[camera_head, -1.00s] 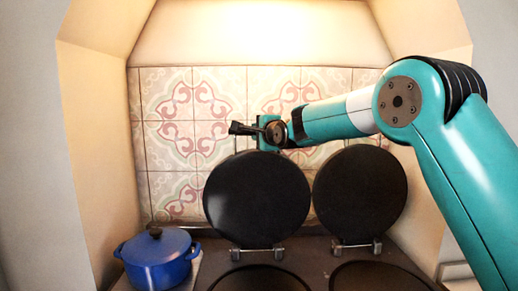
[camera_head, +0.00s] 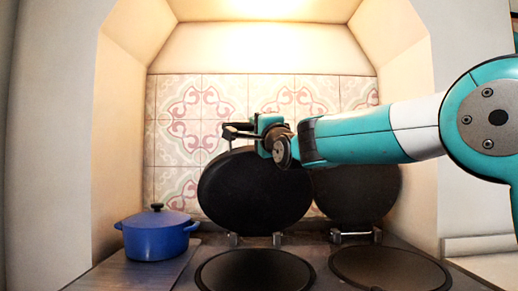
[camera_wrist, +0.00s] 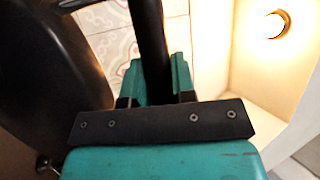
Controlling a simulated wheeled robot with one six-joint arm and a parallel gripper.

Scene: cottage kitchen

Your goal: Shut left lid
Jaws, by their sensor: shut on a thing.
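Two round black lids stand raised on hinges at the back of the stove. The left lid (camera_head: 245,200) is upright with a slight forward tilt, its hinges at its lower edge. My gripper (camera_head: 252,132) is at its top edge. In the wrist view, a dark bar, the left lid's handle (camera_wrist: 150,40), passes between the fingers of my gripper (camera_wrist: 155,95), which is shut on it. The lid's dark face (camera_wrist: 40,60) fills the left of that view. The round left hotplate (camera_head: 254,272) lies uncovered below the lid.
The right lid (camera_head: 362,195) stands raised, partly hidden behind my arm and the left lid. The right hotplate (camera_head: 390,268) is uncovered. A blue lidded pot (camera_head: 156,238) stands left of the left hotplate. A tiled wall (camera_head: 175,125) is close behind, with alcove walls on both sides.

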